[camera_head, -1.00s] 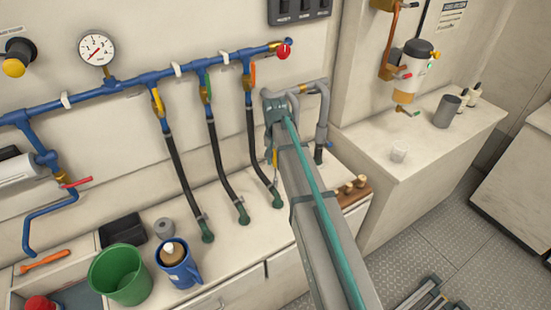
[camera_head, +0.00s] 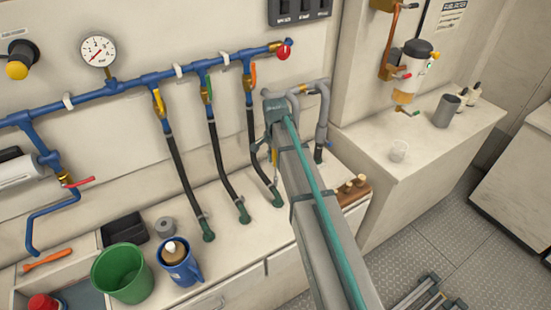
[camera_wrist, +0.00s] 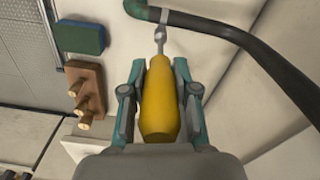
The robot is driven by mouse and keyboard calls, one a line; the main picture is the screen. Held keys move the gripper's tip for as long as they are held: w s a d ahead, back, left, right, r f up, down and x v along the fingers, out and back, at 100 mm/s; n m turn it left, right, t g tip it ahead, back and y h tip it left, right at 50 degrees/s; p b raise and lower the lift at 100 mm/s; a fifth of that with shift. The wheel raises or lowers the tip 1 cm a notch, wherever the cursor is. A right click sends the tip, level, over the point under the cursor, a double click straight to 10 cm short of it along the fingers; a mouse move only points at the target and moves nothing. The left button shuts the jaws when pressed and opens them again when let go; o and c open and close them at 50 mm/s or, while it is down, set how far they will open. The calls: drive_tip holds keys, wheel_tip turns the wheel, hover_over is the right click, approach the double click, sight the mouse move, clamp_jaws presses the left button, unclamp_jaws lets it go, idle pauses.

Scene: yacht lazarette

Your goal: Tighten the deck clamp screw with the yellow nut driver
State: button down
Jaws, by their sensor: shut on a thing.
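The yellow nut driver (camera_wrist: 160,100) is held between the two fingers of my gripper (camera_wrist: 159,72), which is shut on its handle. Its metal shaft points to the top of the wrist view, at a small grey clamp piece (camera_wrist: 164,15) on the black hose (camera_wrist: 205,25). The driver's tip is at or very near the clamp; I cannot tell if it is seated on the screw. In the head view my arm hides most of the gripper; only a thin yellow sliver of the driver (camera_head: 274,157) shows beside the arm, near the rightmost hose (camera_head: 256,150).
Wooden plugs on a block (camera_head: 352,189) stand right of my arm, also in the wrist view (camera_wrist: 85,92), near a green-blue block (camera_wrist: 80,37). Grey bent pipes (camera_head: 322,120) rise close behind the arm. A green bucket (camera_head: 122,272) and blue jug (camera_head: 178,262) stand at the left.

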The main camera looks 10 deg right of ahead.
drive_tip(key=shift+r, duration=0.1)
drive_tip(key=shift+r+p, duration=1.45)
drive_tip(key=shift+r, duration=1)
